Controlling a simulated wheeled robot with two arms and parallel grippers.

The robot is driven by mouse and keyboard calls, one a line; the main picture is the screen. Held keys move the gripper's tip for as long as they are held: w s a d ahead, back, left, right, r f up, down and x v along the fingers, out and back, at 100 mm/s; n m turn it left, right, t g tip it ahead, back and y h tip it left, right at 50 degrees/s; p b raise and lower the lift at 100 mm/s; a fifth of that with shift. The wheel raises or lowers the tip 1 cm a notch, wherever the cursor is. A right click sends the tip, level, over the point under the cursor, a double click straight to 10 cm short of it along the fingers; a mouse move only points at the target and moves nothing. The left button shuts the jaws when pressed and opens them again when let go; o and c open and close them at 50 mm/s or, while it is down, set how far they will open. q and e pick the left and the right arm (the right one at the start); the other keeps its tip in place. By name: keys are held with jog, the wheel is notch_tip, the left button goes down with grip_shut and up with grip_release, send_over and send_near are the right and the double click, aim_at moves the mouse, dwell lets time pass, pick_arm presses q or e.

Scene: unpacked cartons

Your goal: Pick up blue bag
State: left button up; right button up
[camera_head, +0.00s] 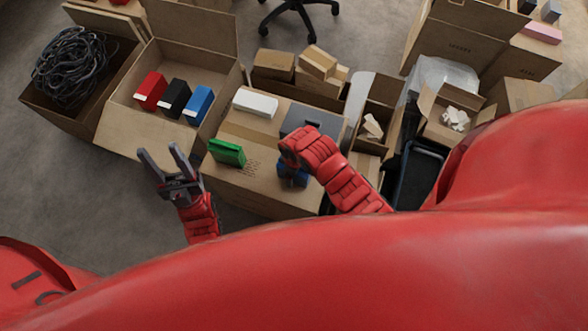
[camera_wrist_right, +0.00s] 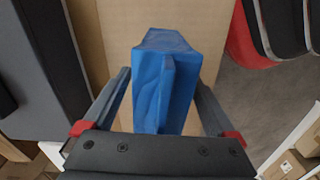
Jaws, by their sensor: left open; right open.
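The blue bag (camera_wrist_right: 165,75) stands on a cardboard carton in the right wrist view, with an upright ridge along its middle. My right gripper (camera_wrist_right: 161,82) is open, with one finger on each side of the bag; I cannot tell if they touch it. In the head view a bit of the blue bag (camera_head: 293,173) shows below my red right wrist, which hides most of that gripper. My left gripper (camera_head: 166,158) is open and empty at the left, in front of the open carton and apart from the bag.
The closed carton (camera_head: 235,190) also bears a green item (camera_head: 227,152), a white box (camera_head: 255,103) and a dark grey case (camera_head: 313,122). An open carton (camera_head: 130,132) holds red, black and blue items. A box of cables (camera_head: 72,65) stands at far left.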

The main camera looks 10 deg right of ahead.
grip_shut()
dwell(0.3)
jog(key=shift+r, duration=0.1)
